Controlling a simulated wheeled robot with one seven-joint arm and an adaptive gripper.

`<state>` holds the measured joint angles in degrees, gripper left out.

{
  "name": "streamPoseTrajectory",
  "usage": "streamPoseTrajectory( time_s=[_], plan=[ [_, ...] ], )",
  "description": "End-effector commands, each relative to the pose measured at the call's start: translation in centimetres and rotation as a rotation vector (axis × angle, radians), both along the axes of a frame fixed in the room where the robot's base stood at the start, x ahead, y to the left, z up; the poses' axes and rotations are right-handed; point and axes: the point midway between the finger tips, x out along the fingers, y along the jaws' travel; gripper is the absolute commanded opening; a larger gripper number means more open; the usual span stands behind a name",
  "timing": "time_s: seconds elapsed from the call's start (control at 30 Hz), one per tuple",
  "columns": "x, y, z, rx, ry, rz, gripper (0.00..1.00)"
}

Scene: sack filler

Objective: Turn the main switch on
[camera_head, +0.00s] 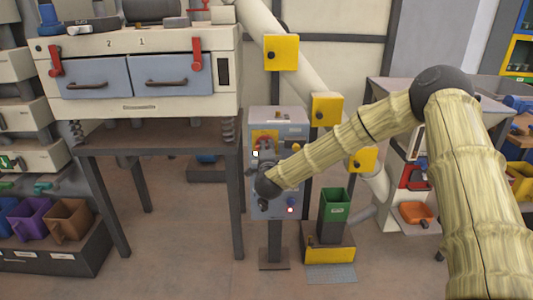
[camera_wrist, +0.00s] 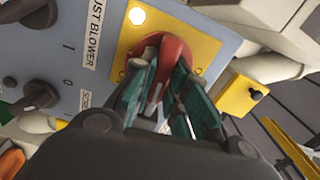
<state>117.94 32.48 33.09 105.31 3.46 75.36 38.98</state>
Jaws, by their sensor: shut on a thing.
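The main switch is a red rotary handle (camera_wrist: 174,56) on a yellow plate (camera_wrist: 205,45), on the front of a grey control box (camera_head: 291,128). My gripper (camera_wrist: 166,88) is shut on the red handle, with one green-padded finger on each side of it. A round white lamp or spot (camera_wrist: 137,16) shows on the plate. The handle's exact angle is partly hidden by the fingers.
Black knobs (camera_wrist: 42,97) with labels, one ending "UST BLOWER", sit beside the switch on the panel. A green-topped bin (camera_head: 335,200) stands to the right. A workbench (camera_head: 150,130) is close on the left.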

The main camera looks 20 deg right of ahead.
Motion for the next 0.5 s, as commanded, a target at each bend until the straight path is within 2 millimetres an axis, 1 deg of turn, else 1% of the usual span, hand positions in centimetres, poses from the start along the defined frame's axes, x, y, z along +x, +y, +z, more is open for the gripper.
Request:
streamPoseTrajectory(
  time_s=[0.03,0.2,0.5],
  plan=[
    [-0.05,-0.14,-0.4,0.023,-0.005,-0.002,0.0],
    [-0.05,-0.09,-0.35,0.082,-0.022,-0.002,0.0],
    [-0.04,-0.11,-0.26,0.12,-0.032,-0.002,0.0]
  ],
)
